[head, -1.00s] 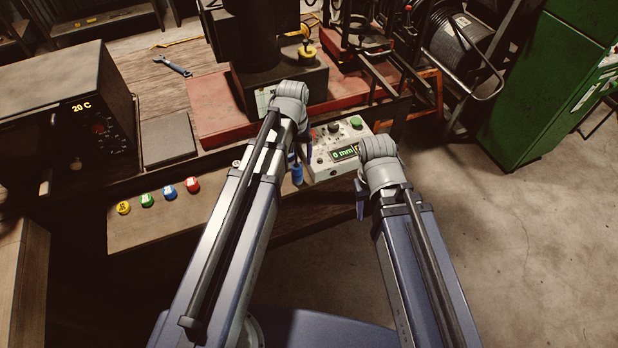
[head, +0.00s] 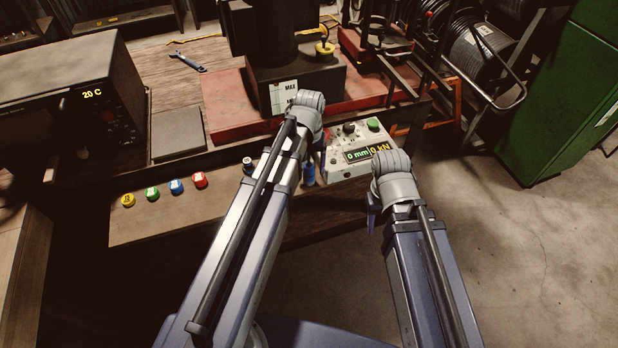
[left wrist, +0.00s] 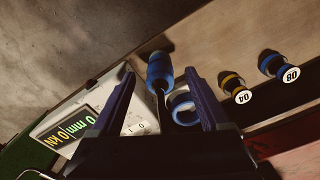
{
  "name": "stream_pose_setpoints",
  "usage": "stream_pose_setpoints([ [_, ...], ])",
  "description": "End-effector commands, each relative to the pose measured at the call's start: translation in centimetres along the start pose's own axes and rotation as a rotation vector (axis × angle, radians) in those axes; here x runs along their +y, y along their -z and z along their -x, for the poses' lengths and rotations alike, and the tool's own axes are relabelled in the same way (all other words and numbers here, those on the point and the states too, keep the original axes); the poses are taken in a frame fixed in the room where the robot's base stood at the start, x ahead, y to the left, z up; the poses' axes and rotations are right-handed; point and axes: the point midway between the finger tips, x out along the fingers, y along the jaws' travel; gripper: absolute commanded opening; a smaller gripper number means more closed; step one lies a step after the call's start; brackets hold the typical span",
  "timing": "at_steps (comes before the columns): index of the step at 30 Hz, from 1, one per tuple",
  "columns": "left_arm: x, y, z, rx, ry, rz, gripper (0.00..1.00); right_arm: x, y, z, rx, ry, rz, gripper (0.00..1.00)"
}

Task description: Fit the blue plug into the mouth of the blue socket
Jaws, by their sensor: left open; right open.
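In the left wrist view a bright blue piece (left wrist: 160,68) with a dark stem stands near the bench edge. It lies between the fingertips of my open left gripper (left wrist: 160,74); I cannot tell whether they touch it. A blue ring with an open mouth (left wrist: 182,108) shows just behind it, beside the right finger. I cannot tell for sure which is plug and which is socket. In the head view a blue piece (head: 309,174) shows below my left gripper (head: 317,160), largely hidden by the wrist.
The control box (head: 338,176) reads 0 mm and 0 kN. The press (head: 290,85) stands behind; open floor lies right.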

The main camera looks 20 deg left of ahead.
Motion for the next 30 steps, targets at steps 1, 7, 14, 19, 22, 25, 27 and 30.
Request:
stream_pose_setpoints([
  [1, 0.0, 0.2, -1.4, 0.000, 0.000, 0.000, 0.80, -0.1, 0.1, -1.4, 0.000, 0.000, 0.000, 0.50],
  [7, 0.0, 0.1, -2.8, 0.000, 0.000, 0.000, 0.80, -0.3, 0.2, -2.7, 0.000, 0.000, 0.000, 0.50],
  [14, 0.0, 0.1, -2.5, 0.000, 0.000, 0.000, 0.80, -0.2, 0.1, -2.5, 0.000, 0.000, 0.000, 0.50],
  [19, 0.0, 0.1, -2.5, 0.000, 0.000, 0.000, 0.60, -0.2, 0.1, -2.5, 0.000, 0.000, 0.000, 0.50],
  [22, 0.0, 0.1, -2.5, 0.000, 0.000, 0.000, 0.49, -0.2, 0.1, -2.5, 0.000, 0.000, 0.000, 0.50],
  [25, 0.0, 0.1, -2.5, 0.000, 0.000, 0.000, 0.38, -0.2, 0.1, -2.5, 0.000, 0.000, 0.000, 0.50],
  [27, 0.0, 0.1, -2.5, 0.000, 0.000, 0.000, 0.30, -0.2, 0.1, -2.5, 0.000, 0.000, 0.000, 0.50],
  [30, 0.0, 0.1, -2.5, 0.000, 0.000, 0.000, 0.19, -0.2, 0.1, -2.5, 0.000, 0.000, 0.000, 0.50],
])
